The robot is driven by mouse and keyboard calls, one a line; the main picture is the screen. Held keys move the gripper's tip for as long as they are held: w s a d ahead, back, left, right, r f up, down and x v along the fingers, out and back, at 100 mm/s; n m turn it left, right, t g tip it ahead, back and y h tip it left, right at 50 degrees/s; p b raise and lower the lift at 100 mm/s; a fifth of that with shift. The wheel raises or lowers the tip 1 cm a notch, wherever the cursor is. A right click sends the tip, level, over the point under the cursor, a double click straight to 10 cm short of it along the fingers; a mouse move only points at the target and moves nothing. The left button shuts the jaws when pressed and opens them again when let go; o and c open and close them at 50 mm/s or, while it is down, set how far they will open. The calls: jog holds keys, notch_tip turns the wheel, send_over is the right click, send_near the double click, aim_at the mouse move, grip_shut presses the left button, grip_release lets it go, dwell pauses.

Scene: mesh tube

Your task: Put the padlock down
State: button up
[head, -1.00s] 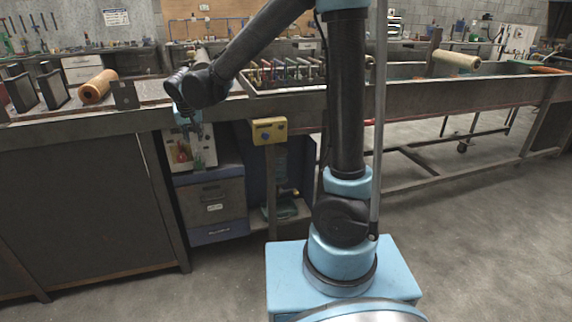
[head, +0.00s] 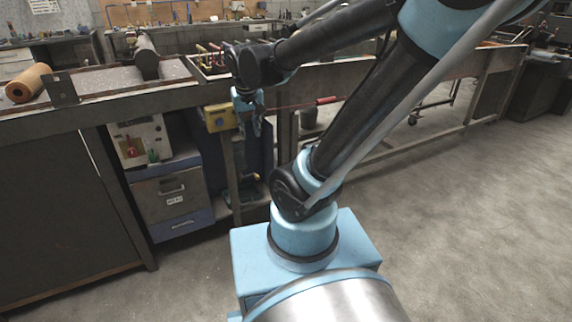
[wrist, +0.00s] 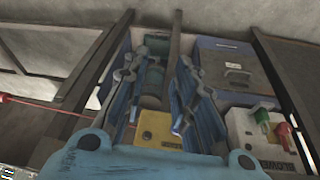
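My gripper (head: 250,108) hangs in front of the bench's front edge, just right of a yellow box (head: 219,117). In the wrist view its two blue fingers (wrist: 160,72) stand wide apart, with a gap between them. The yellow box (wrist: 158,129) shows behind this gap, beyond the fingers. I cannot make out a padlock in either view, and I see nothing clearly held between the fingers.
The long workbench (head: 100,102) carries an orange roll (head: 28,83) and a dark cylinder (head: 146,57). Below stand a drawer cabinet (head: 172,200) and a white box with red and green parts (head: 140,141). Floor at right is clear.

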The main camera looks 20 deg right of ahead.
jog(key=s+d+f, duration=0.3)
jog(key=s+d, duration=0.1)
jog(key=s, duration=0.2)
jog(key=s+d+f+g, duration=0.1)
jog(key=s+d+f, duration=0.3)
jog(key=s, duration=0.3)
jog(key=shift+s+d+m, duration=0.25)
jog(key=shift+d+m, duration=0.15)
jog(key=shift+d, duration=0.1)
jog(key=shift+f, duration=0.1)
jog(key=shift+w+f, duration=0.2)
jog(key=shift+w, duration=0.2)
